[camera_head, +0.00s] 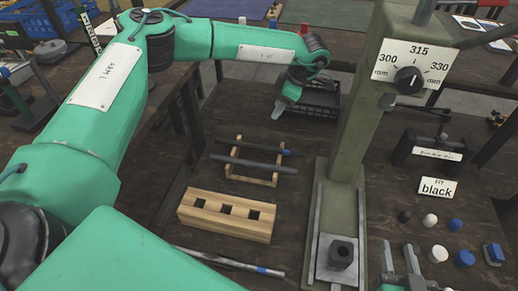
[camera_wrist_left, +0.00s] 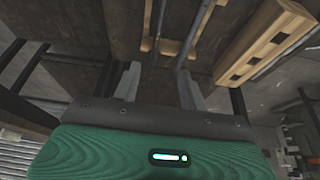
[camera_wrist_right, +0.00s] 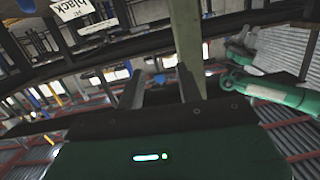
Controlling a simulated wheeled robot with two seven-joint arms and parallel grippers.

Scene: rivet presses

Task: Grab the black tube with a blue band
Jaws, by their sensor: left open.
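A black tube with a blue band near its right end (camera_head: 262,148) lies across a light wooden rack (camera_head: 239,178), at its far side. A second dark tube without a visible band (camera_head: 253,166) lies parallel, nearer. Both tubes also show at the top of the left wrist view, where I cannot make out the blue band. My left gripper (camera_head: 279,112) is open and empty, beyond the rack and apart from the tubes; its spread fingers show in the left wrist view (camera_wrist_left: 158,85). My right gripper (camera_head: 400,262) is open and empty by the press base at the bottom right.
A wooden block with square holes (camera_head: 227,215) stands nearer than the rack. A silver tube with a blue band (camera_head: 230,262) lies in front. The press column (camera_head: 350,120) rises right of the rack. A black crate (camera_head: 318,100) is behind. Small caps and a "black" sign (camera_head: 437,189) are right.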

